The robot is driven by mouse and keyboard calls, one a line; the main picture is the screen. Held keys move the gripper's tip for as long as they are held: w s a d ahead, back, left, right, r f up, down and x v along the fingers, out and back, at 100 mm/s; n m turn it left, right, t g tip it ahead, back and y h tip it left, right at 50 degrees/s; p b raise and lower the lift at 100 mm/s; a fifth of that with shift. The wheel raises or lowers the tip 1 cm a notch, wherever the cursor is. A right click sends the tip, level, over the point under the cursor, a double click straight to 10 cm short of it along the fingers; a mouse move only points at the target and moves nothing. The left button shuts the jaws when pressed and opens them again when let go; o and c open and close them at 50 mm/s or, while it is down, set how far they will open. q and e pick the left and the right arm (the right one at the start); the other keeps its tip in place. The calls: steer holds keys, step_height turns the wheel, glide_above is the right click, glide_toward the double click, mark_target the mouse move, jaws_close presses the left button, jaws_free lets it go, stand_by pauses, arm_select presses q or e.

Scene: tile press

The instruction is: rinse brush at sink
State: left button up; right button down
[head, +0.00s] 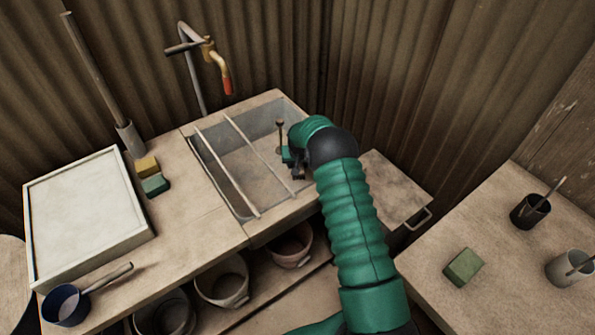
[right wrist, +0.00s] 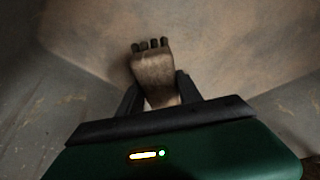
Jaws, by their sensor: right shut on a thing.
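The sink (head: 237,205) is a grey basin set in the bench, with two pale rails across it. My right arm reaches over its right side, and my right gripper (head: 293,165) is low inside the basin. In the right wrist view, my right gripper (right wrist: 160,92) is shut on the brush (right wrist: 153,72), a brown piece with several dark tufts at its far end. A thin upright stick with a brown knob (head: 280,123) shows beside the gripper in the head view; I cannot tell whether it belongs to the brush. My left gripper is not in view.
A tap with a red end (head: 227,86) stands behind the sink. A white tray (head: 140,190), yellow block (head: 147,166), green block (head: 155,185) and blue pan (head: 64,306) are at left. The right table holds a dark cup (head: 530,212), pale cup (head: 569,268) and green block (head: 463,267).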

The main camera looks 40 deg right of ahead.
step_height(320, 180, up, 18)
steer(key=p, duration=1.1)
steer(key=shift+f+p, duration=0.25)
steer(key=shift+p, duration=0.1)
stand_by(1.7)
step_height(320, 180, up, 4)
steer(key=p, duration=0.2)
steer(key=shift+p, duration=0.4)
